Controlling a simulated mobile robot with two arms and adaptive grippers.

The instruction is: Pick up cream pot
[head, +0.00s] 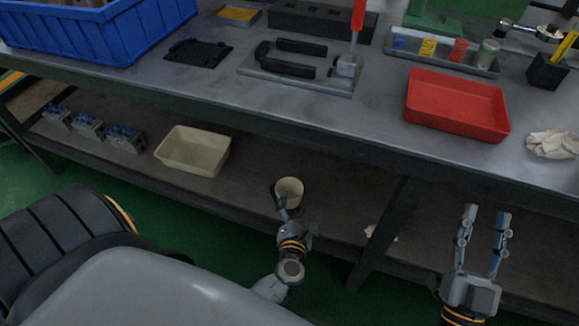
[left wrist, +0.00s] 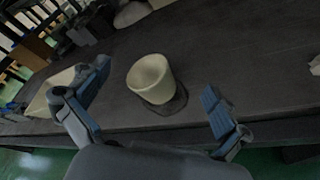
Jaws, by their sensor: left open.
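The cream pot (head: 289,187) stands upright on the lower shelf of the bench. It also shows in the left wrist view (left wrist: 149,80), with a dark round patch at its base that could be a saucer or a shadow. My left gripper (head: 283,203) is just in front of the pot in the head view. In the left wrist view its two fingers are spread wide, and the pot appears between and beyond them, with no contact visible. My right gripper (head: 486,214) is open and empty at the right, in front of the lower shelf.
A cream tray (head: 194,151) sits on the lower shelf left of the pot, with several metal valve blocks (head: 87,127) further left. The bench top (head: 320,112) overhangs the shelf. A bench leg (head: 385,232) stands right of the pot. A red tray (head: 457,103) is on top.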

